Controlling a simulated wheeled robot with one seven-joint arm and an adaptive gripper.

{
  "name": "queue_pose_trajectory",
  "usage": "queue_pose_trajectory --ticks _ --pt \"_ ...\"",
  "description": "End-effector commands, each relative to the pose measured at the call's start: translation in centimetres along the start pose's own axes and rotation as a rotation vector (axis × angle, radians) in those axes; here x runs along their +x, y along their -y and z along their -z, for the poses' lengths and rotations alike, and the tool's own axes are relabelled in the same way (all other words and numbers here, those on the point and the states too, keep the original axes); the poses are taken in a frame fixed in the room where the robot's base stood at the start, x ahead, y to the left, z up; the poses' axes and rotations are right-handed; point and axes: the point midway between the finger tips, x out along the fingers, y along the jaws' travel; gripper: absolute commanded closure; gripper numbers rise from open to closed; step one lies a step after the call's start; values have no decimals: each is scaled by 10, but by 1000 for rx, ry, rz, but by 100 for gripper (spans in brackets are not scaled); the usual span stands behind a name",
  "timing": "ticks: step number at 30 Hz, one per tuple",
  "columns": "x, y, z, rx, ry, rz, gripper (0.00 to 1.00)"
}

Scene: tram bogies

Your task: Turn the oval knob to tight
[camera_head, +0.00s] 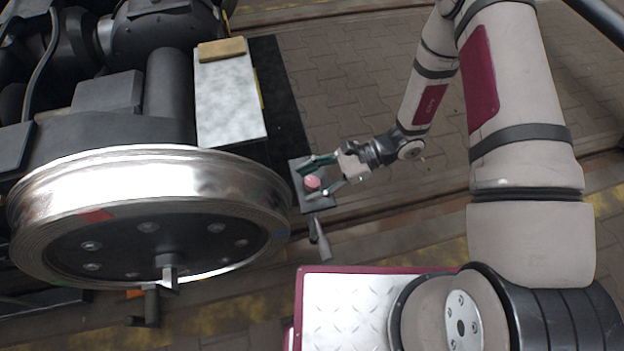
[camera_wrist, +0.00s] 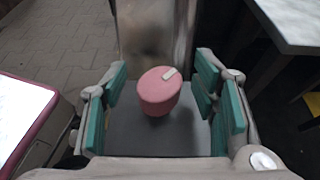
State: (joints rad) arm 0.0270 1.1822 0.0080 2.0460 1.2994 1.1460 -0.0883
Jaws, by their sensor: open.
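The oval knob (camera_wrist: 159,93) is pink-red with a pale pointer mark on its top, and it sits on a dark grey plate (camera_wrist: 155,135). In the wrist view the mark points toward the upper right. The knob also shows in the head view (camera_head: 312,183), right of the big wheel. My gripper (camera_wrist: 157,95) is open, with green finger pads on the left and right of the knob. Gaps show between the pads and the knob, so they look apart from it. No label for tight can be made out.
A large shiny wheel (camera_head: 150,180) stands left of the knob. A pale-topped table (camera_head: 228,100) with a tan block (camera_head: 221,49) is behind it. A grey metal piece (camera_head: 320,240) hangs below the plate. Paved floor (camera_head: 350,80) lies open behind my arm.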

Motion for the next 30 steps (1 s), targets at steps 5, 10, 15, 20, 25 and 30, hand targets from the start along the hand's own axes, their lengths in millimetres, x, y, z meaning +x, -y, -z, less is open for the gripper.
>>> queue_pose_trajectory --ticks 5,10,15,20,25,30 --pt "0 0 0 0 0 0 82" --pt "0 0 0 0 0 1 95" --pt "0 -1 0 11 1 23 95" --pt "-1 -1 0 40 2 88 95" --pt "-1 -1 -1 87 3 194 95" --pt "-1 -2 -1 135 3 307 95"
